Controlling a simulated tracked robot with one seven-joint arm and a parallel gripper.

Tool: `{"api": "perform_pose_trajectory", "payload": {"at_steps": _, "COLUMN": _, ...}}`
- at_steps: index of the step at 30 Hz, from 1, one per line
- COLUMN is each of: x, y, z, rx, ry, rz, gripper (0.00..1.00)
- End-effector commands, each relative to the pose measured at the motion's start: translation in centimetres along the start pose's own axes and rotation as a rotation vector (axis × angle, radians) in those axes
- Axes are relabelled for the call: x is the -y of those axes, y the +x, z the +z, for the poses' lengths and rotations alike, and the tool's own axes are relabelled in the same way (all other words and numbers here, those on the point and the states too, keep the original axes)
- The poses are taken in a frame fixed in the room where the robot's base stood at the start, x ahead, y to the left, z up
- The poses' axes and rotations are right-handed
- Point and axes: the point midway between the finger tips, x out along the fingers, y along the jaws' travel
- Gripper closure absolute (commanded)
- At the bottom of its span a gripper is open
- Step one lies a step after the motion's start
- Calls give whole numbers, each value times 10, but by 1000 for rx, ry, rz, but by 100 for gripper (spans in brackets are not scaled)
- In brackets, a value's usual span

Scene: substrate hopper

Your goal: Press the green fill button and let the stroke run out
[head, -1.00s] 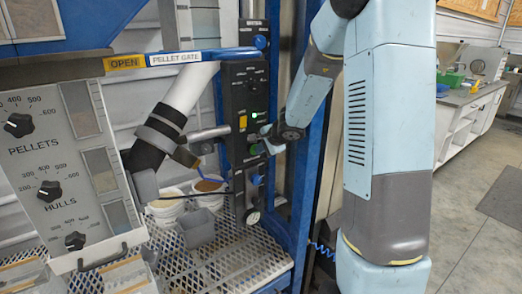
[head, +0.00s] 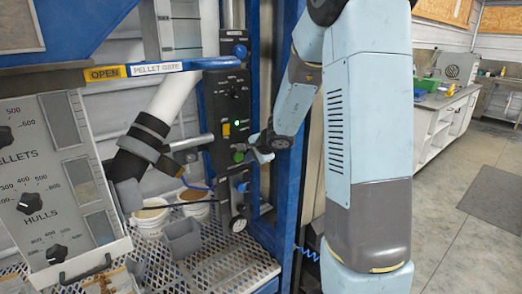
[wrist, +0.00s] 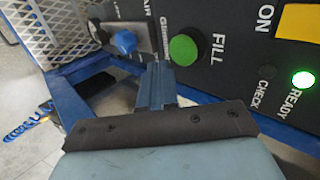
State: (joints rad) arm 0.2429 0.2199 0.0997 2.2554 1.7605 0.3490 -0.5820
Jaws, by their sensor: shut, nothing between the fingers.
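The green fill button (head: 238,156) is on the black control panel (head: 234,97), and no finger covers its face. In the wrist view the round green button (wrist: 183,48) is beside the word FILL. My gripper (head: 252,149) is shut and empty, just right of the button in the head view. In the wrist view its blue fingers (wrist: 159,72) end just below and left of the button. They look apart from its face, but the depth of the gap is hard to judge. The green READY light (wrist: 303,79) is lit; it also shows in the head view (head: 237,123).
A blue knob (wrist: 124,41) is left of the button in the wrist view. A yellow switch (head: 226,129) is above it on the panel. A grey tub (head: 183,239) and white buckets (head: 151,222) stand on the mesh shelf. A blue post (head: 290,190) rises right of the panel.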

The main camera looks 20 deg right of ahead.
Motion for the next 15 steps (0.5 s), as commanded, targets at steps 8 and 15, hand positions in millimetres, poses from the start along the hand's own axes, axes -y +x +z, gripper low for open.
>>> {"api": "perform_pose_trajectory", "payload": {"at_steps": 8, "x": 1, "y": -47, "z": -1, "rx": -4, "ry": -3, "rz": -2, "gripper": 100}}
{"api": "perform_pose_trajectory", "payload": {"at_steps": 15, "x": 1, "y": -80, "z": -1, "rx": -3, "ry": -2, "rz": -1, "gripper": 100}}
